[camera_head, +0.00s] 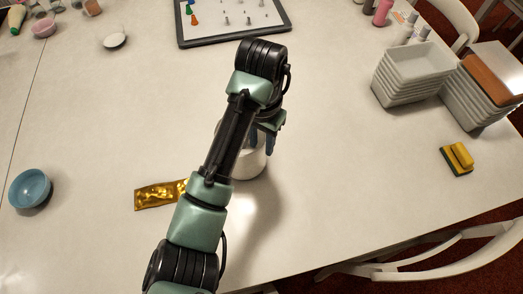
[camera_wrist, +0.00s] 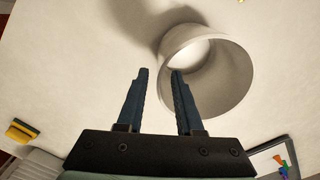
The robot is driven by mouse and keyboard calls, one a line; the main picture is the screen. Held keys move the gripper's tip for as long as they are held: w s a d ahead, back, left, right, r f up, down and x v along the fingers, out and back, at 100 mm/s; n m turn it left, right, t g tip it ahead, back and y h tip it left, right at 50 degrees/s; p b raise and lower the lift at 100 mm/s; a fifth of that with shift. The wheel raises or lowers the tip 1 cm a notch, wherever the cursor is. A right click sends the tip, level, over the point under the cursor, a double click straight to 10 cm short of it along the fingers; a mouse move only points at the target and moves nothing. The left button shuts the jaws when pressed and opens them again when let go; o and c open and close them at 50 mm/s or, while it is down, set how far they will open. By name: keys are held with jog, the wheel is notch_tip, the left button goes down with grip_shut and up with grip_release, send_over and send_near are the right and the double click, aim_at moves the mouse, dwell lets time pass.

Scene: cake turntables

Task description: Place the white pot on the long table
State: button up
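The white pot (camera_head: 254,167) is on the long white table (camera_head: 340,200), partly hidden behind my arm in the head view. In the wrist view the pot (camera_wrist: 238,75) shows its open mouth, right of centre. My gripper (camera_head: 263,144) is at the pot. In the wrist view its two blue fingers (camera_wrist: 160,71) are apart with a gap between them. The right finger overlaps the pot's rim and mouth; the left finger is over bare table, left of the pot. I cannot tell whether either finger touches the pot.
A gold packet (camera_head: 158,195) lies left of my arm, and a blue bowl (camera_head: 30,188) stands further left. A dark-framed board (camera_head: 235,40) lies at the back. Stacked white trays (camera_head: 415,72) and a yellow-green sponge (camera_head: 457,158) are on the right. Table right of the pot is clear.

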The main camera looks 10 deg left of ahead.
notch_tip(320, 180, up, 5)
jog(key=shift+f+p, duration=0.2)
jog(key=shift+p, duration=0.95)
jog(key=w+d+r+t+h, duration=0.1)
jog(key=w+d+r+t, duration=0.35)
jog(key=r, duration=0.35)
jog(key=w+d+r+t+h, duration=0.1)
jog(key=w+d+r+t, duration=0.35)
jog(key=w+r, duration=0.2)
notch_tip(320, 180, up, 14)
jog(key=d+t+h, duration=0.2)
jog(key=d+t, duration=0.1)
jog(key=t, duration=0.3)
jog(key=s+a+r+n+t+y, duration=0.1)
jog(key=s+a+r+t, duration=0.1)
jog(key=s+r+t, duration=0.2)
jog(key=s+a+r+n+t+y, duration=0.1)
jog(key=s+r+t, duration=0.3)
jog(key=r, duration=0.9)
jog(key=s+a+r+n+t+y, duration=0.2)
jog(key=s+a+r+t, duration=0.1)
jog(key=s+r, duration=0.6)
jog(key=shift+s+a+t, duration=0.35)
jog(key=shift+a+t, duration=0.05)
jog(key=shift+t, duration=0.3)
